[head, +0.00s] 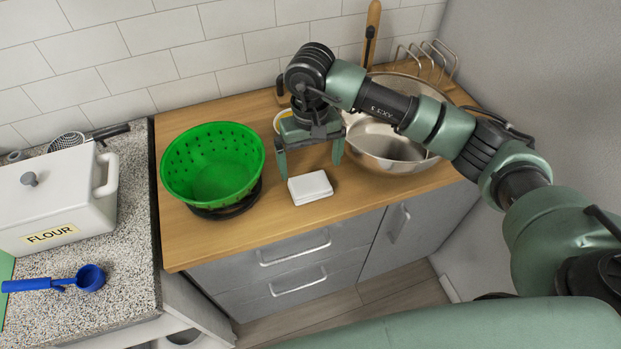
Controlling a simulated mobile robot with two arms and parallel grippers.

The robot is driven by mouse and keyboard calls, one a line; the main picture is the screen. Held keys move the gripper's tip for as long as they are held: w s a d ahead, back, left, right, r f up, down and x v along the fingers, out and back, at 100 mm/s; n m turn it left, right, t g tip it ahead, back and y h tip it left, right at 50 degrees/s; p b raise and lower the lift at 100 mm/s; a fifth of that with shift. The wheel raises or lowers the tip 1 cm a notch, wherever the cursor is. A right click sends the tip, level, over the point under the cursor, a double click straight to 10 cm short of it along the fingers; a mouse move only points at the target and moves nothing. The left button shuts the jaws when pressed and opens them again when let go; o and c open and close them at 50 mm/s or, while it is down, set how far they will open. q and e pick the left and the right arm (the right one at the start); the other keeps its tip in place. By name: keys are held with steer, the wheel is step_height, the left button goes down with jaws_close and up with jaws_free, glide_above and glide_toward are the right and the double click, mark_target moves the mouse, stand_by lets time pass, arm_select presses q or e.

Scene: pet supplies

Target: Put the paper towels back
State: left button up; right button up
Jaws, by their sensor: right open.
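A small white rectangular pack, which looks like the folded paper towels (310,187), lies flat near the front edge of the wooden counter. My right gripper (311,164) points down with its two fingers spread wide apart. It is just behind and above the white pack, with nothing visible between the fingers. From this angle I cannot tell whether a fingertip touches the pack. My left gripper is out of view.
A green colander (212,165) stands left of the pack and a steel bowl (385,146) stands to the right. Left are a white flour box (55,200) and a blue scoop (88,279) on a speckled counter (135,255). The wooden counter (215,242) is clear at front left.

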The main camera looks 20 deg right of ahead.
step_height(320, 180, up, 6)
steer(key=shift+f+b, duration=0.15)
steer(key=shift+b, duration=0.55)
